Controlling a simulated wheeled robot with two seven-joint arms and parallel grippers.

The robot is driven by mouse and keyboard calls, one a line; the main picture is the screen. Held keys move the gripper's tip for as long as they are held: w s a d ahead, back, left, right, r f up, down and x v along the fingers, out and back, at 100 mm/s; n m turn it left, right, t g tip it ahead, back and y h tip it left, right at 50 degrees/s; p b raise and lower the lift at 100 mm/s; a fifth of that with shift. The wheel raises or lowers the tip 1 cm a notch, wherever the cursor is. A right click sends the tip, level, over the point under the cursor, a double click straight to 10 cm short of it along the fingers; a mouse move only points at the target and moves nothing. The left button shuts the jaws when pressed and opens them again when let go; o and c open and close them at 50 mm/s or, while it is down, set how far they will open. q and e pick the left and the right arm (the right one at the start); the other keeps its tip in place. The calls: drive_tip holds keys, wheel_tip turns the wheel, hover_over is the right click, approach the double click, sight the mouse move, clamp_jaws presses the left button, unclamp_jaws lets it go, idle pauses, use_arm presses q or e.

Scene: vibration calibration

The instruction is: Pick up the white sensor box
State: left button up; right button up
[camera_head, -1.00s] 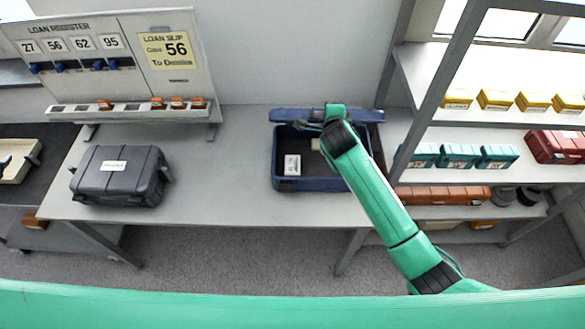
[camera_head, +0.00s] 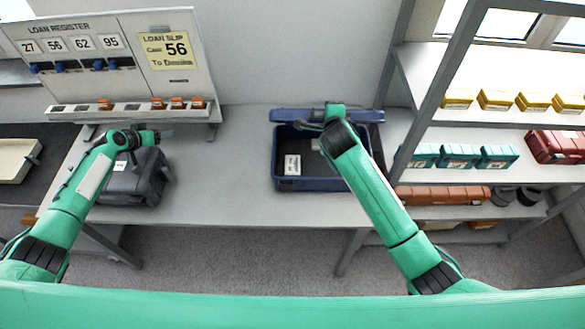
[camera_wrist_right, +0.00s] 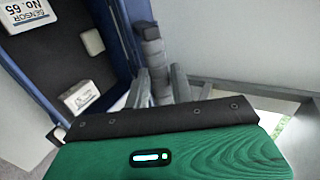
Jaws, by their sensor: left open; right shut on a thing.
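A white box marked SENSOR NO. 65 (camera_head: 293,165) lies in the open blue case (camera_head: 283,184). It also shows at the top left corner of the right wrist view (camera_wrist_right: 26,12). Two more white pieces lie in the case: a small block (camera_wrist_right: 92,42) and a labelled one (camera_wrist_right: 80,97). My right gripper (camera_head: 310,126) is at the back of the blue case by its raised lid (camera_head: 290,115). It is shut on a dark bar, apparently part of the lid; the contact is partly hidden. My left gripper (camera_head: 162,135) is open above the closed dark grey case (camera_head: 135,188).
The grey table (camera_head: 225,160) is clear between the cases. A loan register panel (camera_head: 110,60) with a yellow slip (camera_head: 167,50) stands behind. A shelf rack (camera_head: 440,115) with yellow, teal and red boxes stands right. A pale tray (camera_head: 15,158) is far left.

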use_arm(q)
drive_tip(key=d+f+g+h, duration=0.1)
drive_tip(key=d+f+g, duration=0.2)
drive_tip(key=d, duration=1.9)
drive_tip(key=g+y, duration=0.2)
drive_tip(key=y, duration=0.1)
approach(292, 165)
drive_tip(key=shift+x, duration=4)
drive_tip(key=shift+w+f, duration=0.15)
drive_tip(key=shift+f, duration=0.3)
drive_tip(key=shift+f, duration=0.25)
drive_tip(key=c, duration=0.8)
